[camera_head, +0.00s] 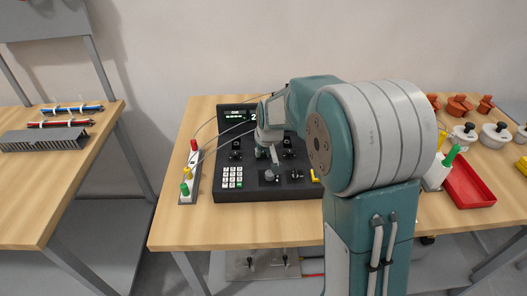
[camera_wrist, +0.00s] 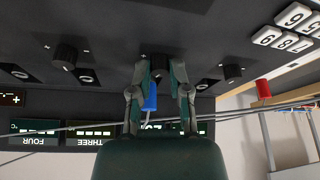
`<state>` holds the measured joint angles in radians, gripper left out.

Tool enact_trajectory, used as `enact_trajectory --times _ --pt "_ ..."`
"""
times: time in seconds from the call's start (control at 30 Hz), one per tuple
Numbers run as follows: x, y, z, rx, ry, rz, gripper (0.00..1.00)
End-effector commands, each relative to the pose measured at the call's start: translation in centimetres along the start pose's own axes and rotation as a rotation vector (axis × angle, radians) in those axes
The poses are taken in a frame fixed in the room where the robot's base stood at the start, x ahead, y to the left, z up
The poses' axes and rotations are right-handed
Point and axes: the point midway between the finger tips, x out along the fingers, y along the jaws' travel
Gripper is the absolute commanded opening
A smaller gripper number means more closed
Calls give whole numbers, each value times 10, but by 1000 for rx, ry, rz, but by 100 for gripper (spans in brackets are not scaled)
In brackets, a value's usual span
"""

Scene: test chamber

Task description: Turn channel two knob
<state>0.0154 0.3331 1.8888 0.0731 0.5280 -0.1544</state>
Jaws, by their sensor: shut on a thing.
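The black control panel (camera_head: 300,188) stands on the wooden table in the head view. My gripper (camera_wrist: 158,72) is shut on a dark knob (camera_wrist: 158,62) in the wrist view, one finger on each side of it. The gripper body hides the panel behind it, so I cannot read this knob's channel label. Two more dark knobs show, one to the left (camera_wrist: 65,55) and one to the right (camera_wrist: 232,72). Upside-down displays marked FOUR (camera_wrist: 35,130) and THREE (camera_wrist: 95,130) lie at the lower left. In the head view my arm covers part of the panel.
A blue plug (camera_wrist: 150,98) with a cable sits between my fingers, below the knob. A white keypad (camera_head: 232,177) is at the panel's front left. A red tray (camera_head: 470,185) lies right.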

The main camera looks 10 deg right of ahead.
Motion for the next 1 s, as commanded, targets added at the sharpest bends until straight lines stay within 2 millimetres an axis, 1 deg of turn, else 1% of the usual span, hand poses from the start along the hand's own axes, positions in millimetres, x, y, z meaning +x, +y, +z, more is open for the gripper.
enact_trajectory --times 0.3,0.5,0.7,1.0 --pt "1 -3 1 180 -4 75 0" --pt "2 -3 2 254 -6 105 0" --pt "2 -3 2 289 -7 119 0" --pt "2 -3 2 296 -8 122 0"
